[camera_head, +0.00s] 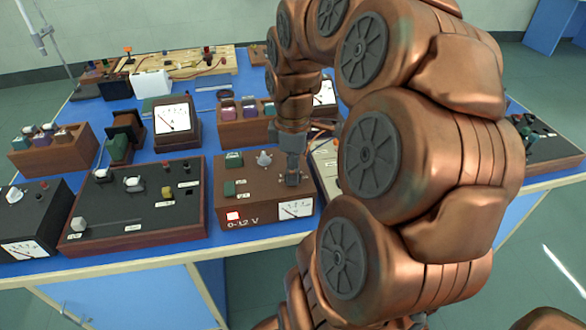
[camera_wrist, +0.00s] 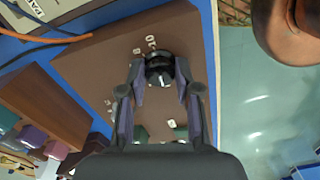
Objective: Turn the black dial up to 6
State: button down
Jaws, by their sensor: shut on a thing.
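The black dial (camera_wrist: 160,66) sits on the top panel of a brown power box (camera_head: 222,180) marked 0-12 V. In the wrist view it is between my two fingertips, and my gripper (camera_wrist: 161,76) is shut on it. White scale marks, among them what looks like a 10, show around the dial; the pointer's setting cannot be read. In the head view my gripper (camera_head: 293,180) points down onto the right part of the box and hides the dial.
Wires (camera_wrist: 45,38) lie beside the box. Other instruments crowd the blue bench.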

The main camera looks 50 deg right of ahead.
jog(key=m+b, duration=0.3)
jog(key=m, duration=0.2)
jog(key=shift+f, duration=0.15)
jog(key=m+b, duration=0.2)
jog(key=m, duration=0.4)
jog(key=m+b, duration=0.1)
jog(key=m, duration=0.4)
jog(key=shift+r, duration=0.2)
jog(key=shift+m, duration=2.4)
jog(key=shift+p, duration=0.3)
jog(key=c, duration=0.8)
grip_release()
notch_tip(320, 180, up, 12)
